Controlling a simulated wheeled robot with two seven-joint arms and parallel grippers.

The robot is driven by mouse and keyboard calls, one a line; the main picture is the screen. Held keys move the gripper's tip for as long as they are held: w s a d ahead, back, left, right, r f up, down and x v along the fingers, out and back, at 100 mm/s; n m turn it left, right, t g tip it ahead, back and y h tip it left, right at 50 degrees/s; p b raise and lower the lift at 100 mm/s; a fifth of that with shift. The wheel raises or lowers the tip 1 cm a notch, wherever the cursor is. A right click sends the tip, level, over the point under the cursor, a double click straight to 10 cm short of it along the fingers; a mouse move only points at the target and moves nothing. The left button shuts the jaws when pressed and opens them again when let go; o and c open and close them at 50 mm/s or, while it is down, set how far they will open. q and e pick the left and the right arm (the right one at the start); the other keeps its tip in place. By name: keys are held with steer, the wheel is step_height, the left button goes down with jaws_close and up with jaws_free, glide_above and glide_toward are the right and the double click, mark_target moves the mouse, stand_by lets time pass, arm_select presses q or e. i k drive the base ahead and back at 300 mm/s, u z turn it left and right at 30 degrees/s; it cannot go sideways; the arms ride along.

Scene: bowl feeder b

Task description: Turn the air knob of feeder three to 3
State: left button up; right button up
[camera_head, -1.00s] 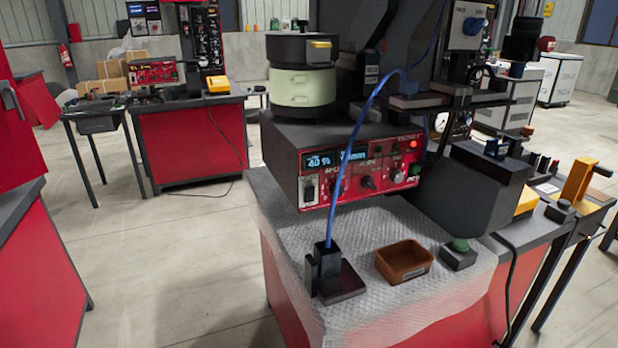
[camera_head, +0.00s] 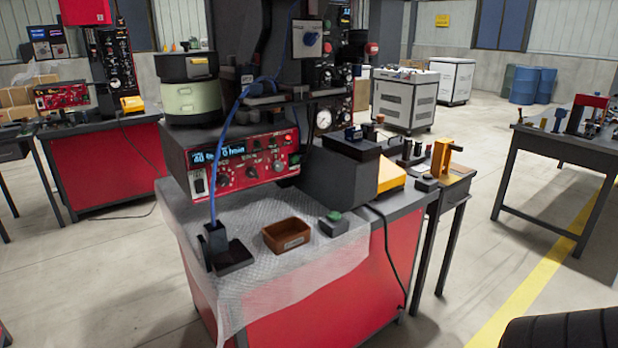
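A bowl feeder (camera_head: 192,102) with a pale green bowl and a black top stands on a dark control box at the middle left. Its red front panel (camera_head: 245,162) has a lit display (camera_head: 222,155), a switch (camera_head: 199,184) and several black knobs, among them a lower-left knob (camera_head: 223,176). The labels, the feeder's number and the knob settings are too small to read.
A red bench with a pale mat (camera_head: 285,278) carries a brown tray (camera_head: 287,235), a green button box (camera_head: 333,224) and a blue cable (camera_head: 213,192). Another red panel (camera_head: 62,95) stands at the left. A dark table (camera_head: 560,146) is at right. Floor in front is open.

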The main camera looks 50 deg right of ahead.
mark_target(277, 165)
steer(key=z, duration=0.8)
steer(key=i, duration=0.35)
steer(key=u, duration=0.15)
